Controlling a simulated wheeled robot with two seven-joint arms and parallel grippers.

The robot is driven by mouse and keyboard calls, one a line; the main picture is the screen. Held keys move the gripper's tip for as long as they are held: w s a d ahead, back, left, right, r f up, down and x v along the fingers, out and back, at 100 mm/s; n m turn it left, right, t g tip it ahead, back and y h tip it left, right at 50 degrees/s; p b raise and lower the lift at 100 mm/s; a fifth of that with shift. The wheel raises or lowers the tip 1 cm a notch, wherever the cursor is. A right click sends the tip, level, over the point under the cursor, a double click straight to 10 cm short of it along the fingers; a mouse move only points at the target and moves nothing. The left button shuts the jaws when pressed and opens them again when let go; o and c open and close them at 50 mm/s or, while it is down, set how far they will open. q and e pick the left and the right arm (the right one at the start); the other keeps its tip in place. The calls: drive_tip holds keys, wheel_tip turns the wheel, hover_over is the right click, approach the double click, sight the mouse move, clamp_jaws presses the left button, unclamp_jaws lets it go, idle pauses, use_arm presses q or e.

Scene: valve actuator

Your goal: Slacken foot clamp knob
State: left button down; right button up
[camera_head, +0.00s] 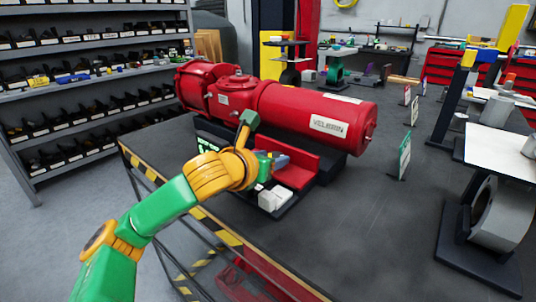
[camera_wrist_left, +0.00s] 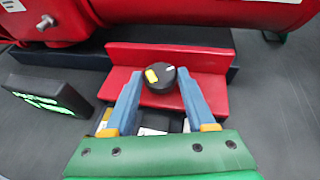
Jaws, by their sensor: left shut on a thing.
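The clamp knob (camera_wrist_left: 160,79) is a round black knob with a yellow patch and a white mark. In the head view the left gripper (camera_head: 283,161) reaches the red foot block (camera_head: 296,173) below the red valve actuator (camera_head: 300,110), and the knob is hidden there by the gripper. My right gripper is in neither view.
The actuator's red cylinder hangs over the foot block. A black box with a lit green display (camera_wrist_left: 45,102) stands left of the gripper. Shelves with bins (camera_head: 90,70) stand at the left.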

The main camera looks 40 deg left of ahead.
use_arm(q)
drive_tip(key=shift+d+n+y, duration=0.25)
drive_tip(key=shift+n+y, duration=0.45)
drive_tip(key=shift+y, duration=0.1)
drive_tip(key=shift+w+d+n+g+y+b, duration=0.1)
drive_tip(key=shift+n+g+y+b, duration=0.5)
drive_tip(key=shift+n+y, duration=0.25)
drive_tip(key=shift+y, duration=0.25)
drive_tip(key=shift+c, duration=1.2)
unclamp_jaws()
